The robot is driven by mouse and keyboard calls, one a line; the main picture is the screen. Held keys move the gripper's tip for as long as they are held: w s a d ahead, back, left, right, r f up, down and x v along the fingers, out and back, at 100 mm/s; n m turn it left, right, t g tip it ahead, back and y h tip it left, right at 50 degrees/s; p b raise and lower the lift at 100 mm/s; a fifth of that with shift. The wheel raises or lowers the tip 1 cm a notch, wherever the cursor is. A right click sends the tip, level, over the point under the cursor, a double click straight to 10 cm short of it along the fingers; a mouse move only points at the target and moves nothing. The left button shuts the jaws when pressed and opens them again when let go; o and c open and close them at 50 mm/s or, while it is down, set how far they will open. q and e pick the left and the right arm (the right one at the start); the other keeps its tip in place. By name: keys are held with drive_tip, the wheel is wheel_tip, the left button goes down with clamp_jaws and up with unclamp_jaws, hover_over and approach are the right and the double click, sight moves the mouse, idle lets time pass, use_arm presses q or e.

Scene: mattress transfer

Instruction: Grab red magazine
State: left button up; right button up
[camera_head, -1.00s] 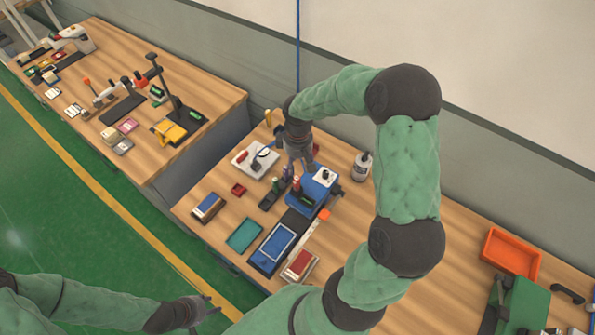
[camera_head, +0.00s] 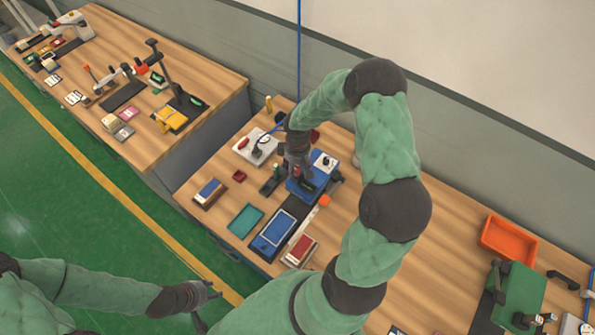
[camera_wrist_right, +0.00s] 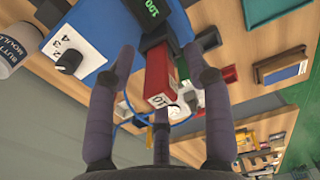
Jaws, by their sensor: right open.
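The red magazine (camera_wrist_right: 159,76), a red block with a white end label, stands out from beside the blue device (camera_wrist_right: 85,38) in the right wrist view. My right gripper (camera_wrist_right: 161,58) is open, with its dark fingers on either side of the red magazine and no clear grip on it. In the head view my right gripper (camera_head: 299,172) is low over the blue device (camera_head: 325,165) and hides the magazine. My left gripper (camera_head: 210,306) is at the lower left, above the floor, with its fingers spread and empty.
A blue-screened panel (camera_head: 272,233), a teal tray (camera_head: 245,221), a red-topped box (camera_head: 299,250) and a white board (camera_head: 255,147) lie around the device. An orange bin (camera_head: 508,241) is at the right. Bare wood lies between the bin and my right arm.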

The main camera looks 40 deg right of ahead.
clamp_jaws()
drive_tip(key=shift+r, duration=0.1)
idle(0.3)
